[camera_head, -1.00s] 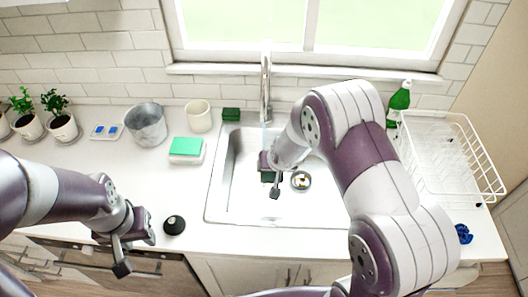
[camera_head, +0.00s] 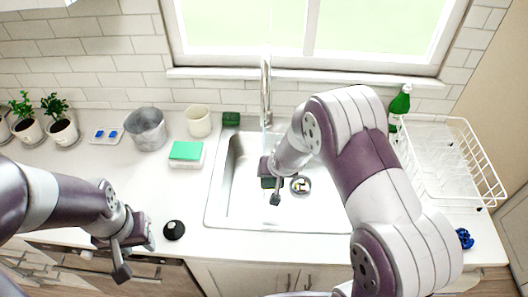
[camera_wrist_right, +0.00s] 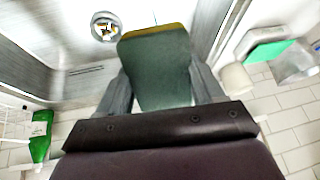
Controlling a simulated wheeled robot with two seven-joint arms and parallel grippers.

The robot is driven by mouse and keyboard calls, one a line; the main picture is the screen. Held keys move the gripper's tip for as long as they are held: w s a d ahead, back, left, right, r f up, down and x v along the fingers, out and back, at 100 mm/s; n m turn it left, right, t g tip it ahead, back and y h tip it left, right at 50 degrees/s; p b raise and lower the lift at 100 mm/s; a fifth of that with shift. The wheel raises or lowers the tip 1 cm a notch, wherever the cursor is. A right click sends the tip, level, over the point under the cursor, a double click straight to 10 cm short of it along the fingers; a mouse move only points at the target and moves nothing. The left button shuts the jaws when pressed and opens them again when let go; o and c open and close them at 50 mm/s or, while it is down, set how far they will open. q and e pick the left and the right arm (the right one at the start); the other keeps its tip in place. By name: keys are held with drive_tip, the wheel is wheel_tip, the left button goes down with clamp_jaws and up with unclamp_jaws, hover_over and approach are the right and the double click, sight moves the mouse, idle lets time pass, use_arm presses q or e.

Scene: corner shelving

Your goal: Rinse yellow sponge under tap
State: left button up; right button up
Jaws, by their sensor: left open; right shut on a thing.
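My right gripper (camera_head: 271,182) is over the sink basin (camera_head: 240,198), shut on a sponge. The sponge (camera_wrist_right: 155,65) fills the middle of the right wrist view between the fingers, with a dark green face and a yellow far edge. In the head view the sponge is small and partly hidden by the gripper. The tap (camera_head: 265,88) stands behind the basin, with its spout close behind my right gripper. I cannot tell clearly whether water runs. My left gripper (camera_head: 136,256) is open and empty near the counter's front edge.
A green sponge on a white block (camera_head: 187,152), a grey pot (camera_head: 146,129) and a cream cup (camera_head: 199,121) stand left of the sink. A dark green block (camera_head: 231,119) sits behind it. A green bottle (camera_head: 399,103) and a white dish rack (camera_head: 450,165) are right.

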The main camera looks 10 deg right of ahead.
idle(0.3)
drive_tip(key=s+r+p, duration=0.1)
drive_tip(key=s+r, duration=0.3)
drive_tip(key=s, duration=0.1)
drive_tip(key=shift+d, duration=0.15)
idle(0.5)
